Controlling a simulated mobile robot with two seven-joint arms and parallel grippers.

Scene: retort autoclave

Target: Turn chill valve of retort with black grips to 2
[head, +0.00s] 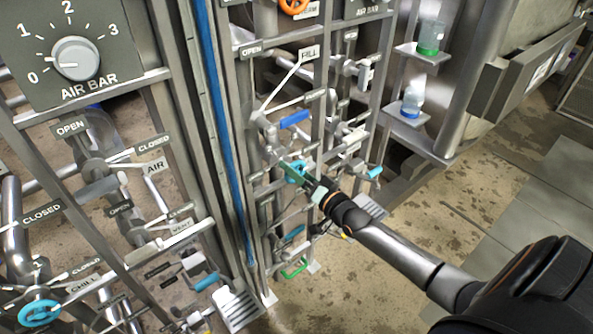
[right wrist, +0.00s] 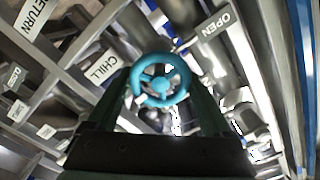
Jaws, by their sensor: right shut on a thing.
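A teal chill valve handwheel (head: 294,171) sits on the middle pipe rack in the head view. In the right wrist view the same wheel (right wrist: 160,80) shows face-on beside a CHILL label (right wrist: 101,68). A small pale mark shows at its lower left rim. My right gripper (head: 307,179) reaches in from the right and is shut on this wheel, with one finger on each side of it in the right wrist view (right wrist: 162,100). A second teal wheel (head: 40,312) is at the lower left, near another CHILL label. No black grips can be made out. My left gripper is not in view.
Pipes and levers crowd around the wheel, including a blue-gripped lever (head: 294,118) above it and a green grip (head: 294,268) below. An AIR BAR dial (head: 76,59) at upper left points near 0. Bottles stand on shelves (head: 405,112) at right. Floor at right is clear.

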